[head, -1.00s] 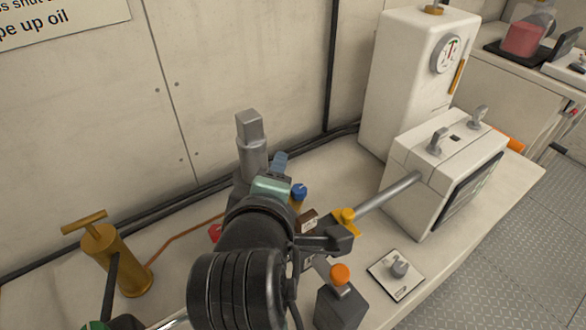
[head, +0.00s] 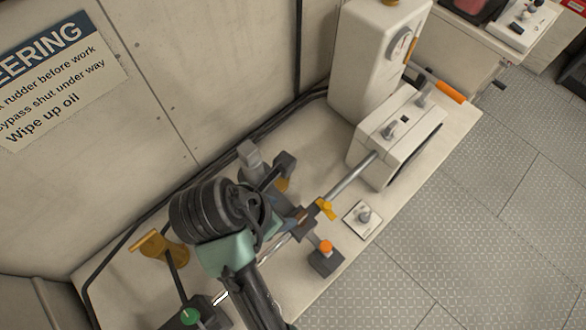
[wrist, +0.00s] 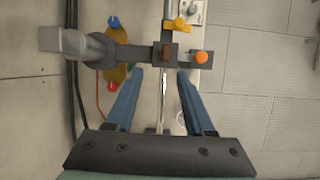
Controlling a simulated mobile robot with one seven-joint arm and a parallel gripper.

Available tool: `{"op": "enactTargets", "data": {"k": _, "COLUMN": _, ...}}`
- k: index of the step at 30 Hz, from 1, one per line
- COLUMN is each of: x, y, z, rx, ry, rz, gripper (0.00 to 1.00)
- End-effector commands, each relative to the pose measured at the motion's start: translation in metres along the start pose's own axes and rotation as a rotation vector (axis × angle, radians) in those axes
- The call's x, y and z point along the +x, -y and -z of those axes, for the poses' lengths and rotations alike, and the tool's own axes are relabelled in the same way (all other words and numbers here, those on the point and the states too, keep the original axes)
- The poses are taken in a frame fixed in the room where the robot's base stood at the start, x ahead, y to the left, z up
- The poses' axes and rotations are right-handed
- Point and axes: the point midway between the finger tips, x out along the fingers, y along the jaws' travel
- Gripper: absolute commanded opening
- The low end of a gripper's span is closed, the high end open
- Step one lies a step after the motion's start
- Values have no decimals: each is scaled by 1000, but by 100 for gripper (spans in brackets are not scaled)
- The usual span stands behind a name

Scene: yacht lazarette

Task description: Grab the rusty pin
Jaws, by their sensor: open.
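The rusty pin (wrist: 166,51) looks like a small brown block on the dark clevis on the steel rod, in the wrist view. In the head view the brown piece (head: 301,215) shows just left of the yellow fitting. My gripper (wrist: 160,72) is open and empty in the wrist view, its two blue fingers pointing toward the pin. The pin lies between the lines of the fingers, a little beyond their tips. In the head view my arm mostly hides the fingers.
A yellow fitting (wrist: 179,26) and an orange knob (wrist: 201,57) sit close to the pin. A grey square post (wrist: 62,40) stands left. The steel rod (head: 352,175) runs to a white box (head: 384,143). A brass pump (head: 160,247) stands on the bench.

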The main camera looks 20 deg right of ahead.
Motion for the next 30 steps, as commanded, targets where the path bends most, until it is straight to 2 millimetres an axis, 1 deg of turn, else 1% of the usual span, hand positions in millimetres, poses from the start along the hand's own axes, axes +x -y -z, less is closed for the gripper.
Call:
{"op": "enactTargets", "data": {"k": 1, "x": -6, "y": 4, "z": -1, "rx": -15, "ry": -4, "rz": 16, "gripper": 53}}
{"op": "enactTargets", "data": {"k": 2, "x": -5, "y": 5, "z": -1, "rx": -22, "ry": -6, "rz": 21, "gripper": 53}}
{"op": "enactTargets", "data": {"k": 5, "x": 3, "y": 8, "z": 0, "rx": -32, "ry": -8, "rz": 32, "gripper": 53}}
{"op": "enactTargets", "data": {"k": 12, "x": 48, "y": 9, "z": 1, "rx": -30, "ry": -9, "rz": 32, "gripper": 53}}
{"op": "enactTargets", "data": {"k": 15, "x": 62, "y": 9, "z": 0, "rx": -29, "ry": -8, "rz": 30, "gripper": 53}}
{"op": "enactTargets", "data": {"k": 23, "x": 81, "y": 11, "z": 0, "rx": -28, "ry": -8, "rz": 30, "gripper": 53}}
{"op": "enactTargets", "data": {"k": 30, "x": 116, "y": 14, "z": -1, "rx": -28, "ry": -8, "rz": 28, "gripper": 53}}
